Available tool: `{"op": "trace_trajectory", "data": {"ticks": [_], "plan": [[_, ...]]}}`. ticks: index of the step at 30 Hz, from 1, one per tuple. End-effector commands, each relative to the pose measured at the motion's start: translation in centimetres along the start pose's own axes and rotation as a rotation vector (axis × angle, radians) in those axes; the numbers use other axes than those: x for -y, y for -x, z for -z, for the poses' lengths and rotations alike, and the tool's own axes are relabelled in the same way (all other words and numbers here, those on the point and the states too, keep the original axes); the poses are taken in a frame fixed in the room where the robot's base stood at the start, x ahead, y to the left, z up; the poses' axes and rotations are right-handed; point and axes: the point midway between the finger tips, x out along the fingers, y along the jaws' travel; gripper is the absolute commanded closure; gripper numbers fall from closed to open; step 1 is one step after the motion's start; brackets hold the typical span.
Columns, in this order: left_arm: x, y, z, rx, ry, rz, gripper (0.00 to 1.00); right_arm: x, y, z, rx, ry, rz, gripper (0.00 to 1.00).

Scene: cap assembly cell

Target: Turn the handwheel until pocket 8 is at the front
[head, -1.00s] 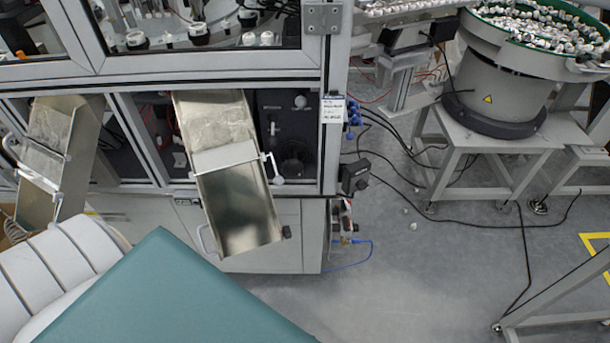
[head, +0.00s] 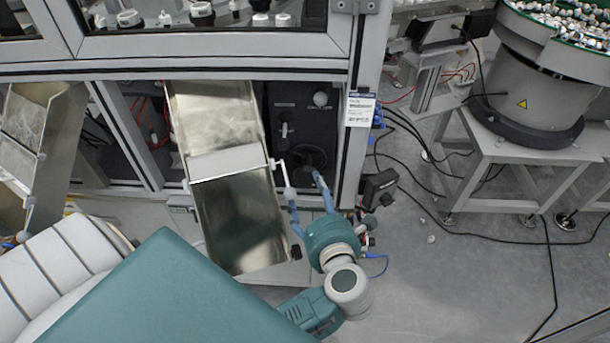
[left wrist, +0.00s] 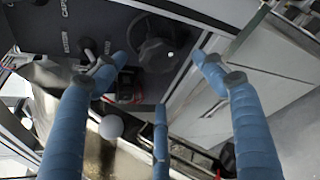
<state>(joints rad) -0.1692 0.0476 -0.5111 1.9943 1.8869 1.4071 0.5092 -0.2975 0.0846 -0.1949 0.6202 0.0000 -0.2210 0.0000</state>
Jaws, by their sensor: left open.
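The handwheel (head: 311,160) is dark and round, on a black panel (head: 290,105) low in the machine's front, right of a metal chute. It also shows in the left wrist view (left wrist: 150,52), beyond my fingers. My left gripper (head: 307,196) is open and empty, just below and in front of the handwheel. Its blue fingers are spread in the left wrist view (left wrist: 160,75), apart from the wheel as far as I can tell. Behind the window above are dark holders with white parts (head: 202,13); I cannot read any pocket number. My right gripper is out of view.
The sloping metal chute (head: 237,215) stands close to the left of my left gripper. A white knob on a rod (head: 289,193) sticks out by it. A frame post (head: 358,130) and a black box (head: 379,188) are on the right. Floor on the right has cables.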

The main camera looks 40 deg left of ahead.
Motion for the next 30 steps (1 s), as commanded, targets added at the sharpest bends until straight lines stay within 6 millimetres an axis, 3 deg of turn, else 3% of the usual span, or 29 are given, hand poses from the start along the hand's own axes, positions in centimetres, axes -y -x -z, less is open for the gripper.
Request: {"op": "trace_trajectory", "data": {"ticks": [5,13,18,26,30], "plan": [[-0.4,-3.6,-0.3,0.004,-0.005,-0.007,0.3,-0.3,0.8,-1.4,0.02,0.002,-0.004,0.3],[-0.2,-7.9,-0.2,0.003,-0.006,-0.005,0.3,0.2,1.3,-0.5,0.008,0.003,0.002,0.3],[-0.2,-9.0,-0.1,0.002,-0.004,-0.004,0.3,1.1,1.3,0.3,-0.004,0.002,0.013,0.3],[-0.1,-9.1,0.0,0.001,-0.004,-0.003,0.3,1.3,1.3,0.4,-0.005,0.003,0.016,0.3],[-0.1,-9.1,-0.1,0.002,-0.004,-0.003,0.54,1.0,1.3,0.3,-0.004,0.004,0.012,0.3]]}}
